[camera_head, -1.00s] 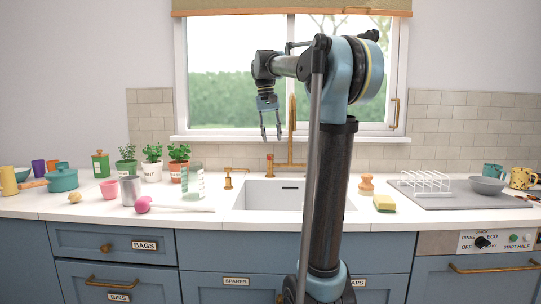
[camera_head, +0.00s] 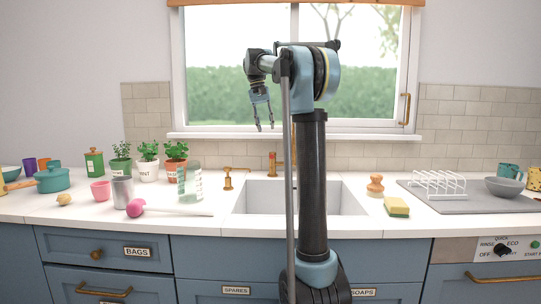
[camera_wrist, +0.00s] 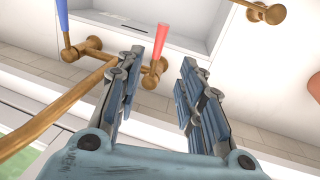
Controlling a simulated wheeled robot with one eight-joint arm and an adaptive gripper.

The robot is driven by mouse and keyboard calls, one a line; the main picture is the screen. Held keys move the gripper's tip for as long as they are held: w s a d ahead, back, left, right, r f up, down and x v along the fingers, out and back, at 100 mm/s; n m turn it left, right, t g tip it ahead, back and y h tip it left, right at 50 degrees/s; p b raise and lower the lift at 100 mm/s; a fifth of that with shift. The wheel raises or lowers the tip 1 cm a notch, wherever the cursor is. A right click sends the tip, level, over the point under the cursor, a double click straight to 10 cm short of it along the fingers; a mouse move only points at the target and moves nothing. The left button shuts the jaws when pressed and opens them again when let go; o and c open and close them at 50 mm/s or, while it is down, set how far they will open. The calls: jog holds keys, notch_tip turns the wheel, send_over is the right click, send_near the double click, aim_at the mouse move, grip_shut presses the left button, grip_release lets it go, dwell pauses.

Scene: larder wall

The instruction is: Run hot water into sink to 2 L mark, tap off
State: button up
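The white sink (camera_head: 253,197) is set in the counter below the window. My arm covers its middle, and its floor and any level mark cannot be made out. The brass tap (camera_head: 272,163) stands behind the sink, partly hidden by my arm. In the wrist view the tap has a red lever (camera_wrist: 161,45), a blue lever (camera_wrist: 63,20) and a long brass spout (camera_wrist: 60,105). My gripper (camera_head: 264,129) is open and empty, in the air above the tap. In the wrist view the red lever shows between its fingertips, apparently not touched. No running water shows.
A smaller brass fitting (camera_head: 228,179) stands left of the sink. Further left are a clear container (camera_head: 189,184), a pink-ended tool (camera_head: 137,208), a metal cup (camera_head: 122,192) and potted herbs (camera_head: 148,163). On the right are a sponge (camera_head: 397,208), a wooden brush (camera_head: 375,186) and a rack (camera_head: 438,184).

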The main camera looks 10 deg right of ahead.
aim_at(272, 156)
jog(key=f, duration=0.4)
jog(key=d+f, duration=0.1)
jog(key=f, duration=0.3)
jog(key=d+f, duration=0.1)
jog(key=f, duration=0.3)
jog(key=shift+s+d+f, duration=0.2)
jog(key=shift+s+d, duration=0.05)
grip_shut()
